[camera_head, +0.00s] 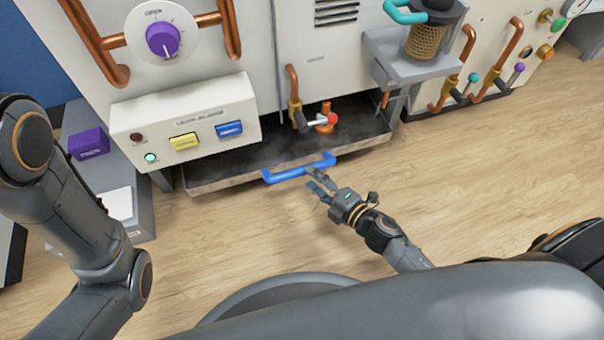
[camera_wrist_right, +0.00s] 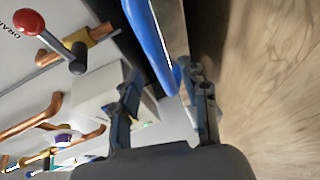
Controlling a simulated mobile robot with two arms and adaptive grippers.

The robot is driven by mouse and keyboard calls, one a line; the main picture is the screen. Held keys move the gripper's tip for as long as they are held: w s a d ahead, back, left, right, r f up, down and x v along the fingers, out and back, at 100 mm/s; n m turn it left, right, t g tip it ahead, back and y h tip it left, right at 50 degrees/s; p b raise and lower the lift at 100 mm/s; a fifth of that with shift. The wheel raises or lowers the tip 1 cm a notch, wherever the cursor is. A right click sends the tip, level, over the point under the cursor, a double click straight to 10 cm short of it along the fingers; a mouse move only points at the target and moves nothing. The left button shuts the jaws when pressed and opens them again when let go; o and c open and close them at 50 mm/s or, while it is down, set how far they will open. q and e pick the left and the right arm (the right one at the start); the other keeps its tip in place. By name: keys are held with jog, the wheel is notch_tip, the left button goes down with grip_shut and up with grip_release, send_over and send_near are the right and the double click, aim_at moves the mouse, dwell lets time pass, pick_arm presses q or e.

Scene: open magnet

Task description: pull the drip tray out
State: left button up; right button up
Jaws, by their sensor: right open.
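The drip tray (camera_head: 222,182) is a shallow, dark, stained metal tray low at the foot of the white machine. It has a blue bar handle (camera_head: 298,169) on its front edge. The handle also shows at the top of the right wrist view (camera_wrist_right: 149,45). My right gripper (camera_head: 316,184) is open, with its fingers just in front of the handle's right part. In the right wrist view the handle's end lies near and between the two fingertips (camera_wrist_right: 166,88); I cannot tell whether they touch it. My left gripper is out of view; only my left arm shows.
A red-knobbed valve (camera_head: 326,120) stands over the tray. A control box (camera_head: 187,123) with yellow and blue buttons overhangs the tray's left part. A grey bracket (camera_head: 415,60) juts out at the right. The wooden floor (camera_head: 470,190) in front is clear.

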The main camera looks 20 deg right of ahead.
aim_at(302, 171)
jog(key=b+x, duration=0.1)
jog(key=x, duration=0.4)
jog(key=shift+f, duration=0.1)
grip_shut()
